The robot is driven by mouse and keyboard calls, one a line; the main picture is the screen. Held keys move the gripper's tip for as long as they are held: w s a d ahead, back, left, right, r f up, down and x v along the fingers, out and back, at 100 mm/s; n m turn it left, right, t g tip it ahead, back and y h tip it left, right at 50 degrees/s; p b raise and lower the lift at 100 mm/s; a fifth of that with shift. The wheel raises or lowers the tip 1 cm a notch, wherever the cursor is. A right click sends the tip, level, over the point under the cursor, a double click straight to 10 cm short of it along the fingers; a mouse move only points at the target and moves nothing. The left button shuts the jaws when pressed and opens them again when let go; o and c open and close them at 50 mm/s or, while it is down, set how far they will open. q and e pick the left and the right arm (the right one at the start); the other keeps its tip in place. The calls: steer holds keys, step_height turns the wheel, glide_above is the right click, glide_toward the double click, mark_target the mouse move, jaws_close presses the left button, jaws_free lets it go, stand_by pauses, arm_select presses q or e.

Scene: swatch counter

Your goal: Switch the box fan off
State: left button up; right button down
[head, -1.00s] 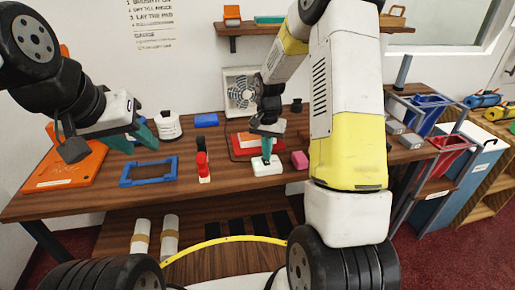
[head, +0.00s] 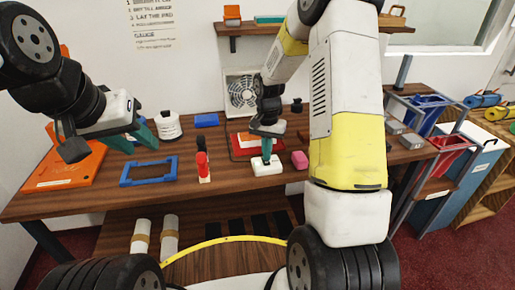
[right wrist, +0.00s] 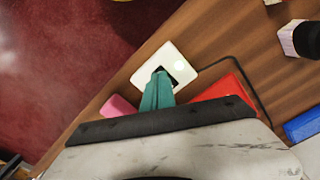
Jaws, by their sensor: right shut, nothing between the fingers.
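The box fan (head: 242,92) is a white square unit with a round grille, standing at the back of the counter, partly hidden by my right arm. A white switch block (head: 263,168) sits near the counter's front edge. In the right wrist view, the white block (right wrist: 150,72) has a dark recess and a small pale spot beside it. My right gripper (head: 266,157) is shut and empty, pointing down with its teal tips at the dark recess; whether they touch is unclear. My left gripper (head: 135,143) is open and empty above the counter's left part.
A pink block (head: 299,160) lies just right of the switch block, and a red tray (head: 238,148) lies behind it. A red-and-black bottle (head: 203,166) stands to the left. A blue frame (head: 149,181) and an orange board (head: 60,180) lie further left.

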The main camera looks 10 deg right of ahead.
steer(key=shift+f, duration=0.8)
stand_by(0.4)
steer(key=shift+r, duration=3.5)
steer(key=s+r+n+t, duration=0.1)
steer(key=s+r, duration=0.4)
steer(key=r, duration=0.2)
steer(key=s+r+n+t, duration=0.1)
steer(key=s+r+t, duration=0.1)
steer(key=s+r, duration=0.3)
steer(key=s+a+r+n+t+y, duration=0.1)
steer(key=s+r+n, duration=0.1)
steer(key=s, duration=0.5)
steer(key=s+a+r+n+t+y, duration=0.1)
steer(key=s+r+n+t, duration=0.1)
steer(key=s+r, duration=0.3)
steer(key=shift+s+r, duration=0.25)
steer(key=shift+s, duration=0.9)
